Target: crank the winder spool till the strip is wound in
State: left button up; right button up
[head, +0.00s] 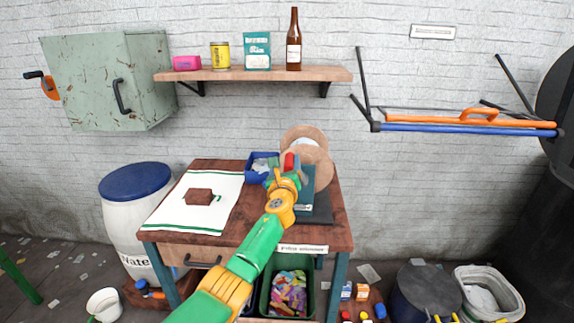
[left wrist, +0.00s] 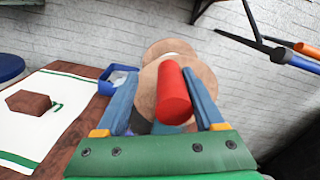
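The winder's spool (head: 303,135) has two round tan flanges and stands on the table's right half, on a teal-grey stand (head: 307,184). Its red crank handle (head: 289,161) points toward me and shows large in the left wrist view (left wrist: 173,92). My left gripper (head: 287,172) is at the handle. In the left wrist view its two blue fingers (left wrist: 160,95) stand apart, one on each side of the handle, with a gap at the left finger. The handle is closer to the right finger; I cannot tell if they touch. I cannot make out the strip. My right gripper is not in view.
A blue bin (head: 262,168) stands left of the spool. A brown block (head: 198,196) lies on a white cloth (head: 172,215) on the wooden table (head: 190,240).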

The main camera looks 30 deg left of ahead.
pick_arm(q)
jog(key=shift+d, duration=0.35)
jog(key=shift+s+d+r+p, duration=0.1)
jog(key=shift+s+d+p, duration=0.2)
jog(key=shift+p, duration=0.25)
jog(key=p+v, duration=0.2)
jog(key=v, duration=0.4)
jog(key=shift+s+a, duration=0.15)
